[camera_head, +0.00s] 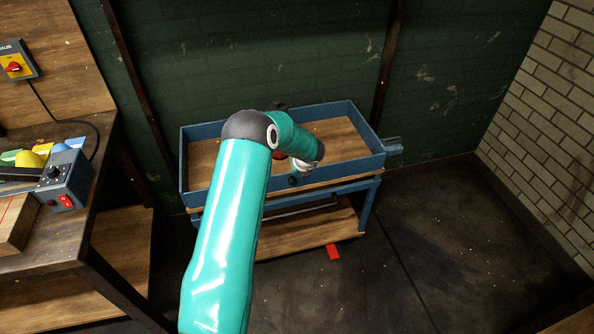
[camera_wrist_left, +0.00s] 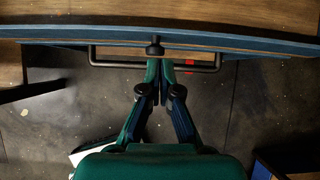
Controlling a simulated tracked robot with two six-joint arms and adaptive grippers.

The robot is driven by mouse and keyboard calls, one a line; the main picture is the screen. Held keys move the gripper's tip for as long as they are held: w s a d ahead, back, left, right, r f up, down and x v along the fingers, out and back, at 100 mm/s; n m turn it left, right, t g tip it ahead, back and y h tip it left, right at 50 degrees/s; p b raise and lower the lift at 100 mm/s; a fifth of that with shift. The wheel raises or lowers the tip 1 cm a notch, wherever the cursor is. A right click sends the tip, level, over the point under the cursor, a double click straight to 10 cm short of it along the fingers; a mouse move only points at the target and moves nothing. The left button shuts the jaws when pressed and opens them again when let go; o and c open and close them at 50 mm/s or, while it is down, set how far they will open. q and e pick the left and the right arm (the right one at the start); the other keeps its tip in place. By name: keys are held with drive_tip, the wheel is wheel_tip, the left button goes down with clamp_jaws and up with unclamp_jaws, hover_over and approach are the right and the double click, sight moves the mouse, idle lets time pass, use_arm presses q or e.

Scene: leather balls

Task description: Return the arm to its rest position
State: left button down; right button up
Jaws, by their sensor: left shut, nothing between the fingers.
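My teal left arm (camera_head: 222,235) reaches up from the bottom of the head view and bends over the front of a blue cart (camera_head: 350,168) with a wooden bed. Its gripper is hidden in that view behind the arm's end. In the left wrist view my left gripper (camera_wrist_left: 160,72) is shut and empty, with its fingertips below the cart's blue edge (camera_wrist_left: 240,41) in the picture. I cannot tell whether they touch the cart. My right gripper shows in neither view.
A workbench (camera_head: 75,245) with a grey control box (camera_head: 66,180) stands at the left. A small red thing (camera_head: 333,252) is by the cart's lower shelf (camera_head: 310,228). Something red partly shows behind my arm in the cart. Dark floor (camera_head: 440,230) is open at the right, before a brick wall (camera_head: 550,110).

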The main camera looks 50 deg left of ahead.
use_arm(q)
drive_tip(key=w+d+m, duration=0.1)
drive_tip(key=w+d, duration=0.2)
drive_tip(key=d, duration=0.3)
drive_tip(key=s+d+f+n+g+h, duration=0.1)
drive_tip(key=s+d+f+h, duration=0.25)
drive_tip(key=d, duration=0.75)
drive_tip(key=s+d+f+g+h, duration=0.15)
drive_tip(key=s+d+f, duration=0.25)
drive_tip(key=d, duration=0.7)
drive_tip(key=s+d+f+n+h, duration=0.1)
drive_tip(key=s+d+n+h, duration=0.4)
drive_tip(key=s+d+n, duration=1.2)
drive_tip(key=shift+d+f+n+t, duration=0.35)
drive_tip(key=shift+d+n, duration=0.55)
drive_tip(key=shift+n, duration=2.7)
